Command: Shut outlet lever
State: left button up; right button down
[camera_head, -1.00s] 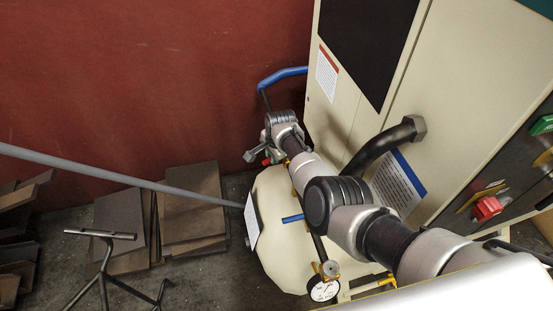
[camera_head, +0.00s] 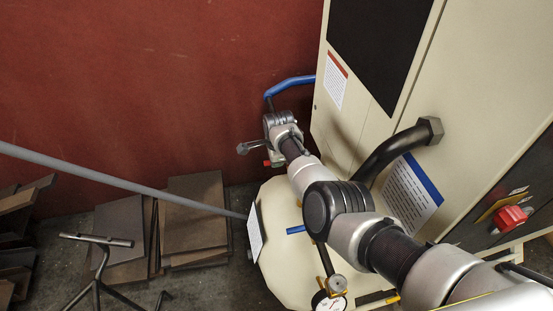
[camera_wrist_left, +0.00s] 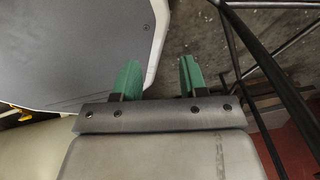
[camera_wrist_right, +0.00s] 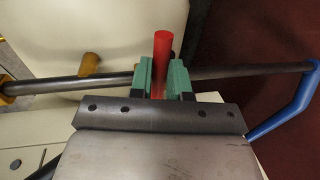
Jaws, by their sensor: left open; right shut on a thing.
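A red lever (camera_wrist_right: 162,48) shows in the right wrist view, lying across a dark pipe (camera_wrist_right: 225,71). My right gripper (camera_wrist_right: 161,66) is shut on it, with one green finger on each side. In the head view only a small red piece (camera_head: 267,163) shows beside my right wrist, and the fingers are hidden. A blue lever (camera_head: 296,230) sits on the cream tank (camera_head: 285,265), partly behind my arm. My left gripper (camera_wrist_left: 158,66) is open and empty in the left wrist view, above the floor beside a pale panel; it is out of the head view.
A beige cabinet (camera_head: 425,85) stands on the right with a thick black pipe (camera_head: 395,150). A blue handle (camera_head: 290,84) is at the back. A gauge (camera_head: 330,300) is at the front. Brown plates (camera_head: 195,220) and a metal stand (camera_head: 97,260) are on the floor at left.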

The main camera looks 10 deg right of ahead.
jog(key=c, duration=1.1)
grip_release()
jog(key=r+p, duration=0.3)
jog(key=p, duration=0.1)
jog(key=s+r+p, duration=0.1)
jog(key=r+p, duration=0.3)
jog(key=p, duration=0.1)
jog(key=s+r+p, duration=0.1)
jog(key=r+p, duration=0.2)
jog(key=p, duration=0.2)
jog(key=shift+r, duration=0.3)
